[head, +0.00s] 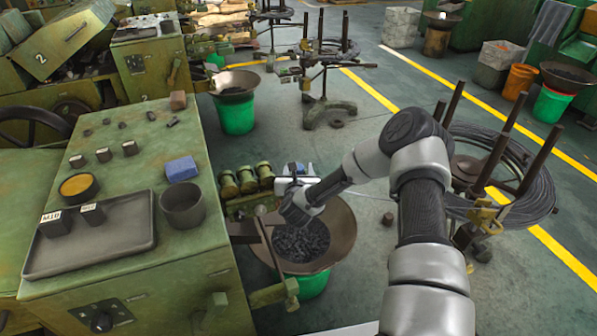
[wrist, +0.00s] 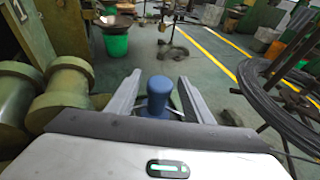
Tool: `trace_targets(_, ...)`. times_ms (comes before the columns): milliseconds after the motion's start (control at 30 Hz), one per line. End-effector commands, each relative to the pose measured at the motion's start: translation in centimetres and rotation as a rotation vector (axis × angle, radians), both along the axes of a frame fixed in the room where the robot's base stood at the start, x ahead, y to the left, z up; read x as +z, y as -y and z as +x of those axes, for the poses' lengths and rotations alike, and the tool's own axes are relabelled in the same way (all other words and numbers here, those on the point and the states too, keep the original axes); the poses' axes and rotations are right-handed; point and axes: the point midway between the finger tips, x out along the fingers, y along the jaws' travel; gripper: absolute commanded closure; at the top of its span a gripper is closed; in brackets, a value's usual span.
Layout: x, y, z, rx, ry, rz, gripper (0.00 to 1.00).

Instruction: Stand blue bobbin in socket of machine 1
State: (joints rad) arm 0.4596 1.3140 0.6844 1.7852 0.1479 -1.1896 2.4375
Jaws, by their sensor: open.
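The blue bobbin (wrist: 158,98) stands upright between the fingers of my gripper (wrist: 158,88) in the wrist view. The fingers are open, one on each side of it, with small gaps showing. Its lower end is hidden by the gripper body, so I cannot tell what it stands on or whether it is in a socket. In the head view my gripper (head: 301,172) is beside the front machine's green rollers (head: 238,182), above and behind the bowl. The number 1 (wrist: 20,10) marks a machine panel at the left of the wrist view. I cannot make out the socket.
A wide bowl of dark parts (head: 301,240) on a green bucket is below my arm. The green machine top at left holds a grey tray (head: 130,222), a cup (head: 183,205) and a blue block (head: 181,168). A wire coil stand (head: 510,165) is at right. Open floor lies beyond.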

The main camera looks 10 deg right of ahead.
Motion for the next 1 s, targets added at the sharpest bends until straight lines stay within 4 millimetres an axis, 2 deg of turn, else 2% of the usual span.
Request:
trace_targets(67, 0.5, 0.0, -0.1, 0.0, 0.0, 0.0, 0.53)
trace_targets(167, 0.7, -0.3, -1.5, 0.001, -0.001, 0.0, 0.53)
trace_targets(400, 2.3, -1.3, -6.5, 0.002, -0.002, 0.001, 0.53)
trace_targets(600, 3.3, -2.0, -9.8, 0.002, -0.002, 0.001, 0.53)
trace_targets(800, 3.8, -2.2, -11.1, 0.0, 0.0, 0.0, 0.53)
trace_targets(1000, 3.8, -2.3, -11.3, 0.0, 0.0, 0.0, 0.53)
